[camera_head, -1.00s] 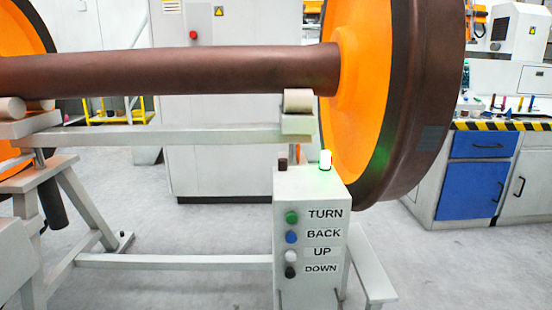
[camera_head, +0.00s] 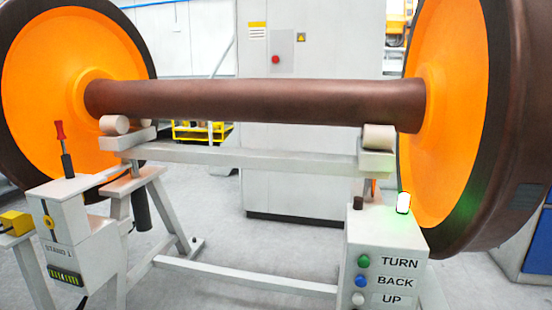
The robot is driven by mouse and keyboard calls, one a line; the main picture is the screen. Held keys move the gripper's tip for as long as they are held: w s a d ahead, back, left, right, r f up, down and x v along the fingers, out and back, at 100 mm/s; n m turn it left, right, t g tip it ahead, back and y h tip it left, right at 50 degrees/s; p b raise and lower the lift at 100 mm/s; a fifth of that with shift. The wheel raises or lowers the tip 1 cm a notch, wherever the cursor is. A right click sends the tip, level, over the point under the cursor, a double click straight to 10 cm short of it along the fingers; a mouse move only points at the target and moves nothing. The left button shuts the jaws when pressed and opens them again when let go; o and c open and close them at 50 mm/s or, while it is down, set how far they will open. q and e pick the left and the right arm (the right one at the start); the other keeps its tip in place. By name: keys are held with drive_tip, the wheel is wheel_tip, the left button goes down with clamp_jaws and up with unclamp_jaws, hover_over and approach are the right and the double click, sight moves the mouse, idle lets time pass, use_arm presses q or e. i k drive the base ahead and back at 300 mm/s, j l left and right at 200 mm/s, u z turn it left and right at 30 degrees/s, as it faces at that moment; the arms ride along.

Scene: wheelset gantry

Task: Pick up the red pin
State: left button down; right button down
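A red-topped upright piece (camera_head: 60,130) with a dark lower part stands on the grey box (camera_head: 75,235) at the left. I cannot tell whether it is the red pin or a lever of that box. No other clear red pin shows in the head view. Neither of my grippers is in view.
A wheelset with a brown axle (camera_head: 260,101) and orange-faced wheels rests on rollers of a grey stand (camera_head: 250,158). A control box (camera_head: 385,225) with buttons and a lit lamp stands at the front right. Grey floor shows between the stand's legs.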

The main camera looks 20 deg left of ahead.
sight(61, 137)
drive_tip(key=u, duration=0.4)
drive_tip(key=k+j+u, duration=0.1)
drive_tip(key=u, duration=0.3)
drive_tip(key=j+u, duration=0.15)
drive_tip(key=u, duration=0.2)
drive_tip(key=j+u, duration=0.15)
drive_tip(key=u, duration=0.25)
